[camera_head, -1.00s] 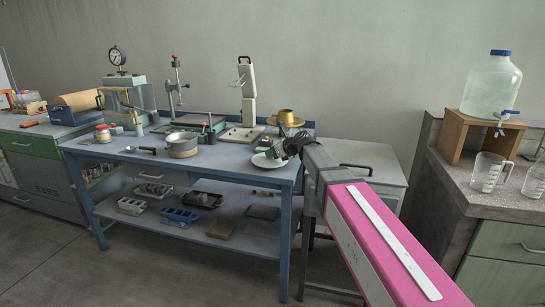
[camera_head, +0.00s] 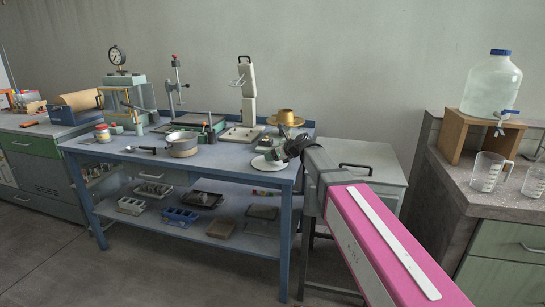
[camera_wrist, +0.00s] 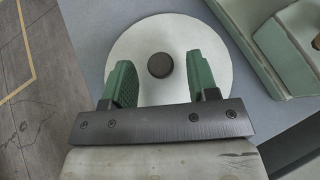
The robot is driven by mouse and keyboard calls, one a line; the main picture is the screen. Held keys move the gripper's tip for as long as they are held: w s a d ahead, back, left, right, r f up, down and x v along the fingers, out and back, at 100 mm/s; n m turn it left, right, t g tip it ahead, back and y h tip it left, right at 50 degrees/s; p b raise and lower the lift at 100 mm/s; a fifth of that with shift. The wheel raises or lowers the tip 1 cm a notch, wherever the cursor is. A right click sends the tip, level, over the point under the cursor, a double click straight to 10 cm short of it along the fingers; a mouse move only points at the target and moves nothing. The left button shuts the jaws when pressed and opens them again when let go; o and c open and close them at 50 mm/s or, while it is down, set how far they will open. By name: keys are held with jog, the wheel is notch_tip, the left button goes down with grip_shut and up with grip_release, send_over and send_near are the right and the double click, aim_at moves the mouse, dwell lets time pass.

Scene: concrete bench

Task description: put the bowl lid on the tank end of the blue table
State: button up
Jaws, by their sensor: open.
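The bowl lid (camera_head: 264,165) is a white disc lying on the right end of the blue table (camera_head: 225,165), the end towards the water tank (camera_head: 491,84). In the wrist view the lid (camera_wrist: 150,32) shows from above, with a round dark knob (camera_wrist: 160,65) at its middle. My gripper (camera_head: 277,156) is open just over the lid. In the wrist view its green fingers stand on either side of the knob, apart from it. The near part of the lid is hidden by the gripper.
A grey pot (camera_head: 182,149) stands left of the lid. A brass piece (camera_head: 286,117) and a white press (camera_head: 247,95) stand behind it. A grey-green cabinet (camera_head: 375,160) adjoins the table on the right. The table's front edge is close to the lid.

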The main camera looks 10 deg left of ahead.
jog(key=v, duration=1.1)
jog(key=shift+d, duration=0.2)
jog(key=shift+s, duration=0.1)
